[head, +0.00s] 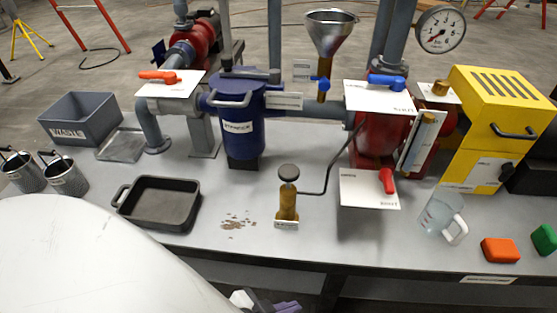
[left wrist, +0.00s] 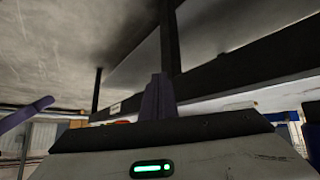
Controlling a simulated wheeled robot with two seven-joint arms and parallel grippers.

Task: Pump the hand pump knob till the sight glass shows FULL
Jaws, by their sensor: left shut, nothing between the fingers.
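The hand pump (head: 287,204) is a small brass cylinder standing upright on the bench, with a round dark knob (head: 289,173) on top. A thin dark pipe runs from it to the red vessel (head: 378,137). The sight glass (head: 419,142) is a slim tilted tube on a white plate at the vessel's right; its level is too small to read. My left gripper (head: 267,304) is at the bottom edge, in front of and below the bench edge, apart from the pump. Its purple fingers (left wrist: 159,98) are shut and empty in the left wrist view.
A black tray (head: 160,203) and brown crumbs (head: 237,222) lie left of the pump. A blue strainer (head: 237,130) stands behind. The bench front edge lies between gripper and pump.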

